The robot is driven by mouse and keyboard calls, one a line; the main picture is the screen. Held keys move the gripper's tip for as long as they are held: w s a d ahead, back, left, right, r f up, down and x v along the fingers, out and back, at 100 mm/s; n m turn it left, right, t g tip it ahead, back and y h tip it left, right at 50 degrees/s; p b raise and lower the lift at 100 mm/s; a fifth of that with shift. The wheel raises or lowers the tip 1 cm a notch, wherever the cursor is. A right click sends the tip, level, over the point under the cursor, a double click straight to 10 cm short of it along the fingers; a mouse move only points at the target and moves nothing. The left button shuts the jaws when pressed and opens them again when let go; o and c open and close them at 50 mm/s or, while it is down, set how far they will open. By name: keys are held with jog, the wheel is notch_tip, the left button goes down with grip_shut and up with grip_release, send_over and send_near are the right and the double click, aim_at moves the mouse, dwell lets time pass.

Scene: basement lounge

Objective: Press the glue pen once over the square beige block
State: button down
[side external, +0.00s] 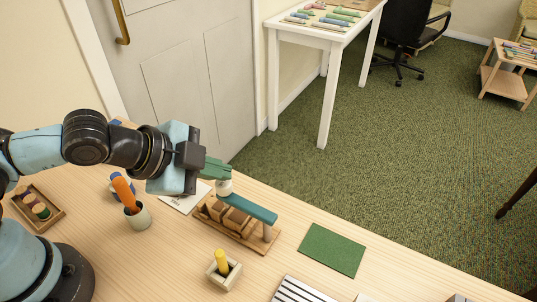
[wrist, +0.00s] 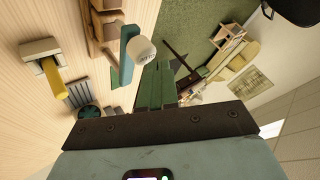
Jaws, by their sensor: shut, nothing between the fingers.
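A yellow pen-like stick (side external: 221,260) stands tilted in a square beige block (side external: 218,281) with a dark opening, near the table's front edge. In the wrist view the yellow stick (wrist: 55,80) and the beige block (wrist: 40,47) show at the left. Which object is the glue pen I cannot tell for certain. My gripper (side external: 228,168) has green fingers, shut and empty, above and behind the block. Its fingers (wrist: 156,88) point past a white rounded knob (wrist: 143,49); whether they touch it I cannot tell.
A teal bar (side external: 250,208) with the white knob at its end spans a wooden tray (side external: 264,247) of wooden blocks. A cup (side external: 138,222) holds an orange-handled tool. A green mat (side external: 332,250) and a striped board (side external: 300,291) lie right. A small tray (side external: 53,220) sits left.

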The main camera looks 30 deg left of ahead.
aim_at(218, 185)
jog(key=shift+f, duration=0.8)
dwell(0.8)
jog(key=shift+r, duration=1.25)
jog(key=shift+r, duration=2.5)
